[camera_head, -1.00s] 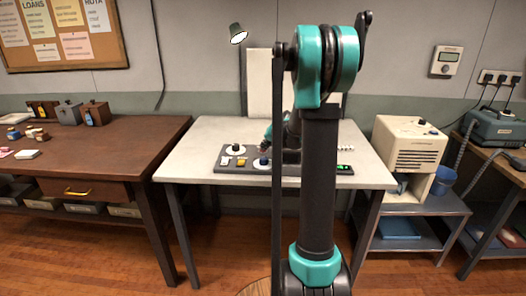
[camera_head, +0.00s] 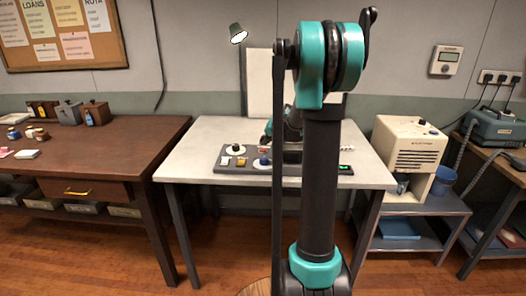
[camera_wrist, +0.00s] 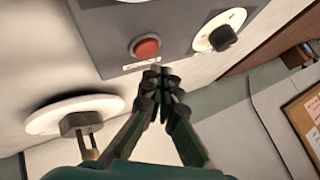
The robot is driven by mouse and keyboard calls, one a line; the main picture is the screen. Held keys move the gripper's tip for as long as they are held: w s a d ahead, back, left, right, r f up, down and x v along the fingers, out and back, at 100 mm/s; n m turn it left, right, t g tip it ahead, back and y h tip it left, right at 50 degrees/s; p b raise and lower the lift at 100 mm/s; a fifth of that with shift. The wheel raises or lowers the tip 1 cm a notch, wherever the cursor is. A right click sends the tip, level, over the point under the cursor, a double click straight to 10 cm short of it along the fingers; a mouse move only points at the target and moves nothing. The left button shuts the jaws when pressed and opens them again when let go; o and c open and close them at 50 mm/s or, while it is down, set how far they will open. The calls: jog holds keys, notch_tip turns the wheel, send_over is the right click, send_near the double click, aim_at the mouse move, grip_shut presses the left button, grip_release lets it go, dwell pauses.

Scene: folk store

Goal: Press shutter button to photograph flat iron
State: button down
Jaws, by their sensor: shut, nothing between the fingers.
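A red button (camera_wrist: 146,46) with a small label below it sits on a grey panel (camera_wrist: 182,22) in the wrist view. My gripper (camera_wrist: 160,72) is shut and empty, its fingertips just below and right of the button in the picture; I cannot tell whether they touch the panel. In the head view, my gripper (camera_head: 268,137) is partly hidden by my arm above the long control panel (camera_head: 316,169) on the white table. A dark piece with a brown part (camera_wrist: 82,124) stands on a white disc (camera_wrist: 62,108); I cannot tell whether it is the flat iron.
A dark knob (camera_wrist: 222,38) sits on a white dial right of the button. The white table (camera_head: 195,163) is bare at its left. A wooden bench (camera_head: 120,135) stands left, a beige machine (camera_head: 412,143) right. A lamp (camera_head: 237,33) hangs behind.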

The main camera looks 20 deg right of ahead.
aim_at(264, 150)
jog(key=shift+r, duration=2.15)
jog(key=shift+n+g, duration=0.5)
jog(key=s+a, duration=0.1)
jog(key=s, duration=0.1)
jog(key=s+a+f, duration=0.1)
jog(key=s, duration=0.1)
jog(key=s+a+f, duration=0.1)
jog(key=s, duration=0.2)
jog(key=shift+a, duration=0.3)
jog(key=s+a+f+n+g+h, duration=0.1)
jog(key=s+f, duration=0.3)
jog(key=s, duration=0.7)
jog(key=s+a+f+n+g+h, duration=0.1)
jog(key=s+f, duration=0.4)
jog(key=s, duration=0.6)
jog(key=s+a+f+n+g, duration=0.1)
jog(key=s+f, duration=0.3)
jog(key=s, duration=0.7)
jog(key=shift+a+f+n+g+h, duration=0.15)
jog(key=shift+a+n+g+h, duration=0.2)
jog(key=shift+a+n, duration=0.35)
